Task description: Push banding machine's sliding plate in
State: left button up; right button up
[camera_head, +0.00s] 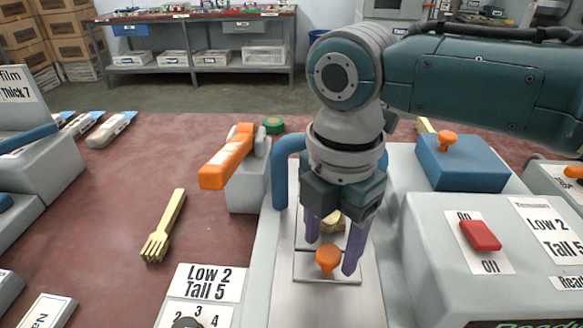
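The banding machine (270,290) is light grey, with a blue arch (281,172) over its metal channel. The sliding plate (307,272) is a flat metal plate lying in that channel, with an upright orange knob (328,260) near its front edge. My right gripper (334,254) points down over the plate. Its two purple fingers are spread apart, one to the left and behind the knob, one to its right. I cannot tell whether they touch the plate. A yellowish wooden piece (333,222) shows partly behind the fingers; the gripper hides the rest. My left gripper is out of view.
An orange lever (228,157) on a grey block stands left of the arch. A wooden fork (164,226) lies on the reddish table (100,230). To the right are a blue block with an orange knob (462,165) and a grey box with a red switch (480,235).

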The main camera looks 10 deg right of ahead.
jog(key=shift+r, duration=0.35)
notch_tip(320, 180, up, 9)
jog(key=shift+s+r+p, duration=0.1)
jog(key=shift+r+p, duration=0.05)
jog(key=shift+p, duration=0.65)
